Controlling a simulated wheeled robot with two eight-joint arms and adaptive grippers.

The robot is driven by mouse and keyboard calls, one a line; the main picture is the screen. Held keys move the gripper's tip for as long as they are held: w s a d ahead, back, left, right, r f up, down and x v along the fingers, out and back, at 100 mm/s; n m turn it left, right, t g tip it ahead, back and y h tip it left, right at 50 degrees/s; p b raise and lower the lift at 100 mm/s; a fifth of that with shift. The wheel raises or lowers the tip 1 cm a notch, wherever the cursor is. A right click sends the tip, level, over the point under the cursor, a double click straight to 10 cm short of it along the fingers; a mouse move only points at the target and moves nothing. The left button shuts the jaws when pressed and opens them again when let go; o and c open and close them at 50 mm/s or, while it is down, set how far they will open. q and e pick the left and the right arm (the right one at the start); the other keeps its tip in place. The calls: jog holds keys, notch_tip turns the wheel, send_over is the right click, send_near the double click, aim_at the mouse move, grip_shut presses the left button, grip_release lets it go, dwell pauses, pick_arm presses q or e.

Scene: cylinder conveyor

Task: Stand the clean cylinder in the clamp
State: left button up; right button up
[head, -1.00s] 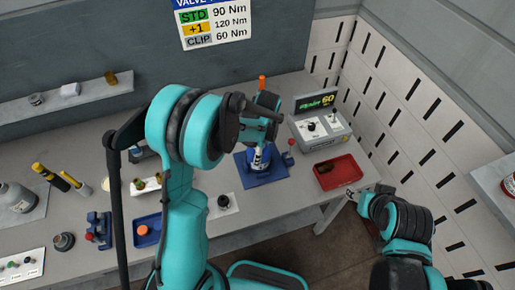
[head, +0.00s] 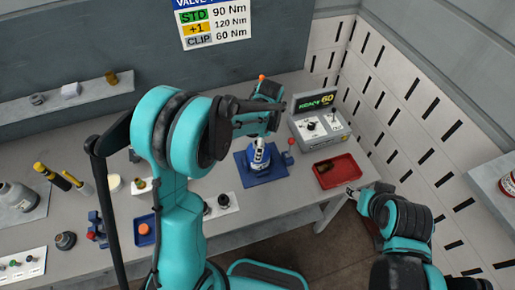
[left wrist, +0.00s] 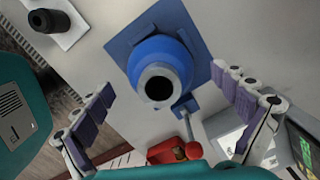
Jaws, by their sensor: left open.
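A blue cylinder (left wrist: 184,53) with a grey neck and dark round opening stands upright on a blue base plate (left wrist: 122,45) in the left wrist view. In the head view the blue clamp base (head: 279,175) sits on the bench, with the cylinder (head: 259,164) upright in it. A red-knobbed lever (head: 289,159) stands beside it. My left gripper (left wrist: 163,82) is open above the cylinder, its fingers apart on either side and not touching it. My right gripper (head: 353,191) is off the bench's right end; its jaws are too small to read.
A control box with a lit display (head: 318,102) stands behind the clamp. A red tray (head: 350,181) holding a dark piece lies to the right. A white pad with black pieces (head: 222,202) and a blue tray with an orange piece (head: 144,230) lie left.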

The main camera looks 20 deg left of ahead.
pick_arm(q)
jog(key=s+a+r+n+t, duration=0.1)
jog(key=s+r+n, duration=0.25)
jog(key=r, duration=0.35)
jog(key=s+r+n+t, duration=0.2)
jog(key=s+r+n, duration=0.15)
jog(key=r, duration=0.35)
jog(key=s+a+n+t+h, duration=0.1)
jog(key=s+n+t, duration=0.3)
jog(key=s+n, duration=0.4)
jog(key=shift+s+a+r+n+p, duration=0.3)
jog(key=shift+s+a+p, duration=0.15)
jog(key=shift+s, duration=0.55)
notch_tip(320, 180, down, 15)
jog(key=b, duration=1.4)
jog(key=shift+b, duration=0.4)
